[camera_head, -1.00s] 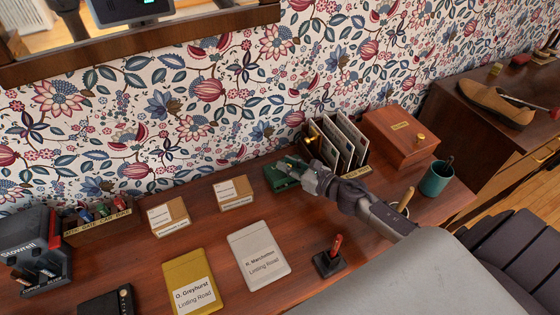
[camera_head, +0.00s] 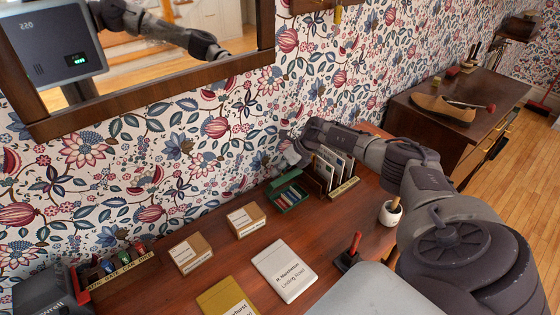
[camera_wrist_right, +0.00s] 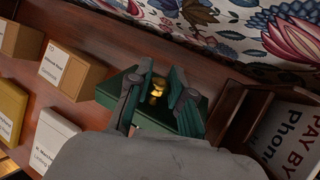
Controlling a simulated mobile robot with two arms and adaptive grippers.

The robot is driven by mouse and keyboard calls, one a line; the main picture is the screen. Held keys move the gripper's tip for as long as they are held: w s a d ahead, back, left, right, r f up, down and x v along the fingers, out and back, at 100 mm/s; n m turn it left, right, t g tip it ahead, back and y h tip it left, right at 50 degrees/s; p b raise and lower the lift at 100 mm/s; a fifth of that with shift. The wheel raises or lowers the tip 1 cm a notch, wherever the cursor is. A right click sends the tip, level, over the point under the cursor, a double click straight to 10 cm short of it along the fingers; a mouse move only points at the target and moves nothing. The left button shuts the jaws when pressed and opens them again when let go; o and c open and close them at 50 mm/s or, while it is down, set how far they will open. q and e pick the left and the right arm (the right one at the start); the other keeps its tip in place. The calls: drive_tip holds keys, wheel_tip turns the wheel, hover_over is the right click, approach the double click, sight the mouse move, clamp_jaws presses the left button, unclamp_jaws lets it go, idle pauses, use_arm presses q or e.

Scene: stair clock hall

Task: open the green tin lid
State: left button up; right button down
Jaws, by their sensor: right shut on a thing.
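The green tin (camera_head: 291,204) sits on the desk near the wall in the head view. Its lid (camera_head: 284,181) is tilted up at the back, and small coloured items show inside. My right gripper (camera_head: 283,166) is at the raised lid, reaching over from behind the letter rack. In the right wrist view, my right gripper's fingers (camera_wrist_right: 161,80) are on either side of a gold knob (camera_wrist_right: 157,91) on the green lid (camera_wrist_right: 158,113). They are shut on the knob. The tin's inside is hidden in that view. My left gripper is not in view.
A letter rack (camera_head: 345,187) stands close to the right of the tin. Two small cardboard boxes (camera_head: 246,219) stand to its left. A white packet (camera_head: 284,268), a red-handled stamp (camera_head: 350,252) and a white pot (camera_head: 390,213) are nearer the front. A mirror hangs above.

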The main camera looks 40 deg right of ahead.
drive_tip(key=shift+w+f+g+b, duration=0.35)
drive_tip(key=shift+w+g+b, duration=0.3)
drive_tip(key=shift+b, duration=0.6)
drive_tip(key=shift+w+g+b, duration=0.1)
drive_tip(key=shift+g+b, duration=0.25)
drive_tip(key=shift+b, duration=0.2)
drive_tip(key=c, duration=1.1)
unclamp_jaws()
drive_tip(key=shift+w, duration=0.1)
drive_tip(key=shift+r, duration=0.15)
drive_tip(key=v, duration=1.1)
drive_tip(key=shift+d+r, duration=0.25)
drive_tip(key=shift+r, duration=0.05)
